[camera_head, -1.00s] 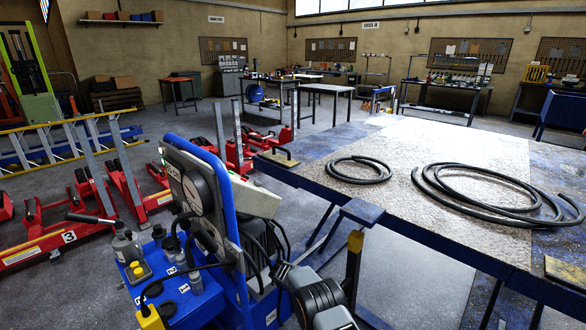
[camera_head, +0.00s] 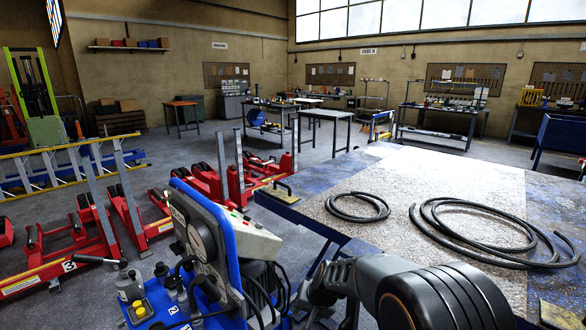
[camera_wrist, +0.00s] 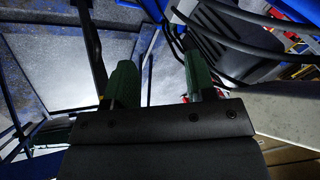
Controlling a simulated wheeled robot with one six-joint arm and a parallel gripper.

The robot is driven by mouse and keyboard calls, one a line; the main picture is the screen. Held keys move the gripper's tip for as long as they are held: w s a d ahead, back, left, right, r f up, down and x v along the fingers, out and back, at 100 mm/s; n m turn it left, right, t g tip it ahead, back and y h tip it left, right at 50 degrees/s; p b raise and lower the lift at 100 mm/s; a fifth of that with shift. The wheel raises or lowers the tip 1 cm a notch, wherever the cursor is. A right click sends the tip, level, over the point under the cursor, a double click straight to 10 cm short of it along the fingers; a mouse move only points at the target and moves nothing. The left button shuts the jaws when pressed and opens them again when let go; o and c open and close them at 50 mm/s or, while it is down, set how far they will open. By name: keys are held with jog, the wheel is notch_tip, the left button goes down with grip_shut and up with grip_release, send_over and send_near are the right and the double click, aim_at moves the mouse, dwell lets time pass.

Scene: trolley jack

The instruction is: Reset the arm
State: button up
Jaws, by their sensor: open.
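My arm (camera_head: 440,298) rises into the bottom of the head view, between the blue machine and the blue-framed table. Its dark links cover part of the table's near edge. My gripper (camera_wrist: 160,76) shows in the wrist view, with two green fingers spread apart and nothing between them. Cables and a dark finned part lie beyond the fingers there. The fingers cannot be made out in the head view.
The blue machine (camera_head: 222,240) with gauge and cables stands close left of my arm. The table (camera_head: 310,200) carries black hoses (camera_head: 490,232) on the right. Red trolley jacks (camera_head: 128,215) stand at left. Grey floor (camera_head: 190,155) is open farther back.

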jog(key=s+d+r+n+h+p, duration=0.1)
jog(key=s+d+r+p, duration=0.3)
jog(key=s+r, duration=0.5)
jog(key=s+d+r+n+h+p, duration=0.1)
jog(key=s+d+r+p, duration=0.3)
jog(key=s+d+r, duration=0.4)
notch_tip(320, 180, up, 4)
jog(key=shift+s+d+h, duration=0.2)
jog(key=shift+s+h, duration=0.6)
jog(key=shift+s, duration=0.35)
jog(key=shift+c, duration=0.8)
